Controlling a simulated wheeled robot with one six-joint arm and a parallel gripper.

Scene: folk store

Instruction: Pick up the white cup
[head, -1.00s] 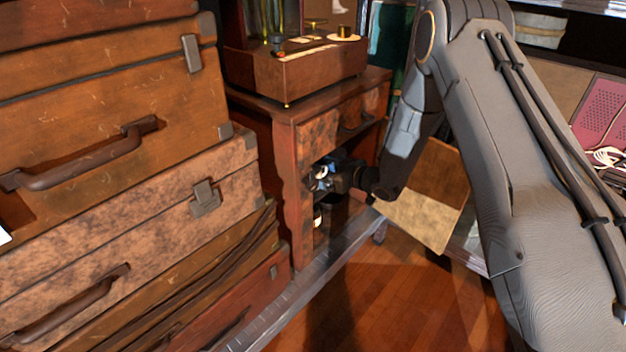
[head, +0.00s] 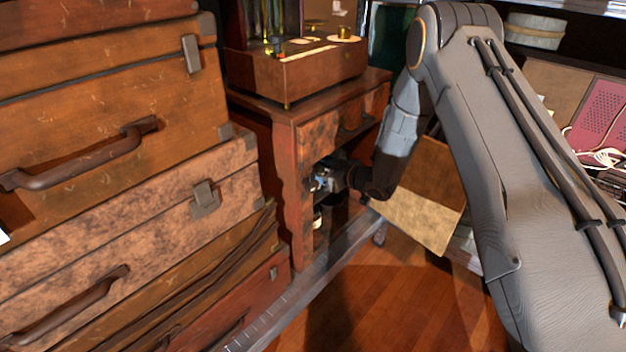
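A small white object (head: 317,223), which may be the white cup, shows low in the dark opening of the wooden cabinet (head: 291,140). Only a sliver of it is visible beside the cabinet's front post. My gripper (head: 322,183) reaches into the same opening, above the white object. Its fingers are small, dark and partly hidden by the cabinet post and shadow. I cannot tell whether it is open or shut, or whether it touches anything.
Stacked brown suitcases (head: 120,170) fill the left side. A wooden box (head: 300,68) with brass parts stands on the cabinet. A tan board (head: 418,205) leans right of the cabinet. A metal rail (head: 310,285) crosses the wooden floor (head: 390,305), which is clear in front.

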